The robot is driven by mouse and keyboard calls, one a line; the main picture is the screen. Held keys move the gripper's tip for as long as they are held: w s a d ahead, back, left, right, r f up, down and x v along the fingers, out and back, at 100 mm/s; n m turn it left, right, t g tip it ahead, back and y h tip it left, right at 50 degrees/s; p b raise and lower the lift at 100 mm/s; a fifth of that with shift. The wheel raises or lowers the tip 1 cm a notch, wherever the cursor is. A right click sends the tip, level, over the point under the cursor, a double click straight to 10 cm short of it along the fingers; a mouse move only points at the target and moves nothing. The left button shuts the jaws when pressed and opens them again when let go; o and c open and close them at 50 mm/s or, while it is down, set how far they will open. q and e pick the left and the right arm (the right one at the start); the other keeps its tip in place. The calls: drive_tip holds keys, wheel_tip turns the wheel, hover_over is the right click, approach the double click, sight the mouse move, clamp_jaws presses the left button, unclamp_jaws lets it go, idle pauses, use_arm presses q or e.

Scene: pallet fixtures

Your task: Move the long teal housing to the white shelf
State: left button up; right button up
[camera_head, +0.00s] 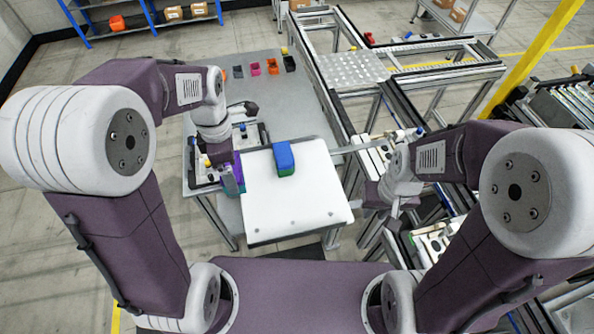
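A narrow teal piece (239,168), likely the long teal housing, shows at the left edge of the white shelf, beside a purple part. My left gripper (229,180) is right at it, pointing down. Its fingers are mostly hidden, so I cannot tell whether they grip it. The white shelf (290,210) is a flat white panel in the middle. A blue block (283,155) with a green lower part stands on its back half. My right gripper (394,207) hangs right of the shelf, over the fixtures. Its fingers are too small to read, and no held object shows.
A grey table (250,75) behind the shelf carries several small coloured bins (272,66) at its far end. A metal conveyor frame (345,68) runs along the right. A yellow post (535,55) stands far right. The front of the shelf is bare.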

use_arm(q)
drive_tip(key=shift+s, duration=0.15)
drive_tip(key=shift+f+b, duration=0.25)
drive_tip(key=shift+b, duration=0.05)
drive_tip(key=w+d+f, duration=0.1)
drive_tip(key=w+f, duration=0.1)
drive_tip(key=w, duration=0.1)
drive_tip(key=w+d+f+b, duration=0.1)
drive_tip(key=w+f, duration=0.1)
drive_tip(key=w, duration=0.2)
drive_tip(key=w+d+f, duration=0.1)
drive_tip(key=w+f, duration=0.1)
drive_tip(key=w, duration=0.1)
drive_tip(key=shift+w+f+b, duration=0.1)
drive_tip(key=shift+w+b, duration=0.1)
drive_tip(key=shift+b, duration=0.1)
drive_tip(key=shift+w+f, duration=0.15)
drive_tip(key=shift+w, duration=0.1)
drive_tip(key=shift+s+f, duration=0.15)
wheel_tip(320, 180, down, 4)
drive_tip(key=b, duration=0.4)
drive_tip(key=shift+f, duration=0.1)
drive_tip(key=shift+r, duration=0.25)
drive_tip(key=shift+f, duration=0.15)
drive_tip(key=o, duration=1.2)
use_arm(e)
wheel_tip(320, 180, down, 6)
drive_tip(key=shift+s, duration=0.4)
drive_tip(key=shift+a, duration=0.1)
